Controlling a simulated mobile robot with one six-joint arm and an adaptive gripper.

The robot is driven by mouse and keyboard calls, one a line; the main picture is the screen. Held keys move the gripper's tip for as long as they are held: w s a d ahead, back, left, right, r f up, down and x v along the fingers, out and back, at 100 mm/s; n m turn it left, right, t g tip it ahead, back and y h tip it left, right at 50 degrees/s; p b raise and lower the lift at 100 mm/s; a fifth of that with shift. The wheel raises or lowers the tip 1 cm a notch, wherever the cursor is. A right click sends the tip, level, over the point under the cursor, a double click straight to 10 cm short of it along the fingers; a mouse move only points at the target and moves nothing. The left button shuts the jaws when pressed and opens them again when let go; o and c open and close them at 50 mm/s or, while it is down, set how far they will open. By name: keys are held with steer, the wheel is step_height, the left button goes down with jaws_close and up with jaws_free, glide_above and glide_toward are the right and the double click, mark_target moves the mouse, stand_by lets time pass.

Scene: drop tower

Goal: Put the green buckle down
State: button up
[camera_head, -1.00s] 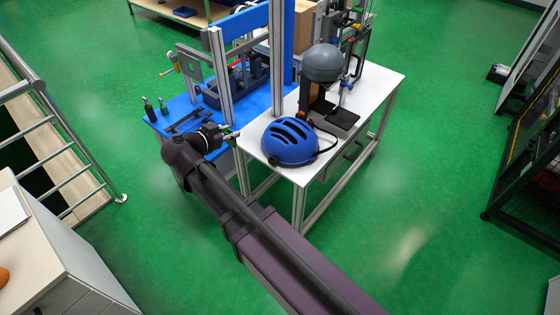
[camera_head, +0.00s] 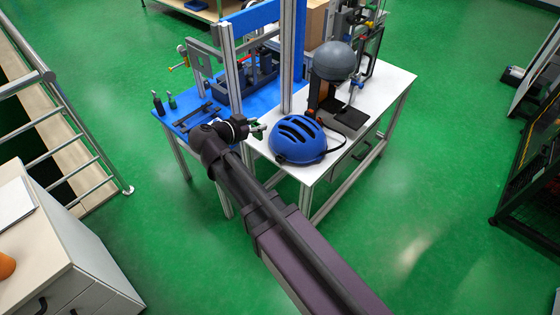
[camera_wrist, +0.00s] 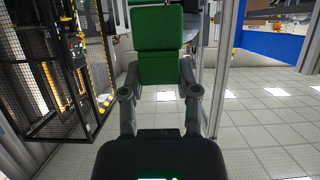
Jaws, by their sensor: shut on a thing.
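My gripper (camera_head: 257,130) is at the front left of the white table, just left of the blue helmet (camera_head: 296,140). In the wrist view, my gripper (camera_wrist: 159,78) is shut on the green buckle (camera_wrist: 160,30), with one finger on each side of its lower part. The buckle shows as two green blocks, one above the other. In the head view the buckle is too small to make out clearly. Whether it touches the table cannot be told.
The white table (camera_head: 388,92) holds the helmet and a grey headform (camera_head: 334,61) on a stand. A blue workbench (camera_head: 183,108) with tools and metal uprights (camera_head: 232,82) adjoins it at left. A black mesh cage (camera_wrist: 55,75) shows in the wrist view.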

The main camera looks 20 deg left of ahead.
steer(key=w+d+f+b, duration=0.3)
steer(key=d+f+b, duration=0.5)
steer(key=w+d+f+b, duration=0.4)
steer(key=d+f+b, duration=0.3)
steer(key=f+b, duration=0.1)
steer(key=shift+d+f, duration=0.15)
steer(key=shift+d, duration=0.2)
steer(key=shift+w, duration=0.1)
steer(key=b, duration=0.2)
glide_above(286, 140)
steer(key=s+a, duration=0.2)
steer(key=s, duration=0.1)
steer(key=f, duration=0.2)
steer(key=shift+s+d+r, duration=0.2)
steer(key=shift+d+r, duration=0.05)
steer(key=shift+f, duration=0.1)
steer(key=shift+f+b, duration=1.6)
steer(key=shift+f, duration=0.1)
steer(key=shift+f+b, duration=0.45)
steer(key=shift+b, duration=0.05)
